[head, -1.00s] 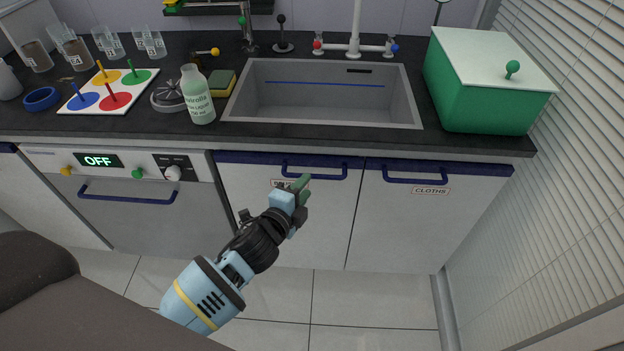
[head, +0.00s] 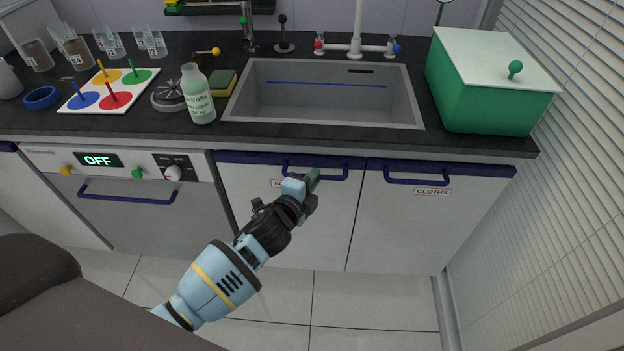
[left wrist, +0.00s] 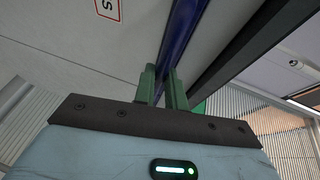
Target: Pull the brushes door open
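The brushes door (head: 285,222) is the white cabinet door left of the cloths door, below the sink, and it is closed. Its label is mostly hidden behind my gripper. Its dark blue bar handle (head: 335,178) runs along the top; the bar also shows in the left wrist view (left wrist: 184,30). My left gripper (head: 314,178) is at the handle's middle. In the left wrist view its two green fingers (left wrist: 163,88) stand apart with a gap between them, and the blue bar lines up with that gap. Whether they touch the bar is unclear. My right gripper is not in view.
The cloths door (head: 425,225) is closed on the right. A panel marked OFF (head: 97,160) and another blue-handled front are on the left. The counter (head: 330,138) overhangs the doors; a green box (head: 475,95) and a bottle (head: 197,95) stand on it. The floor in front is clear.

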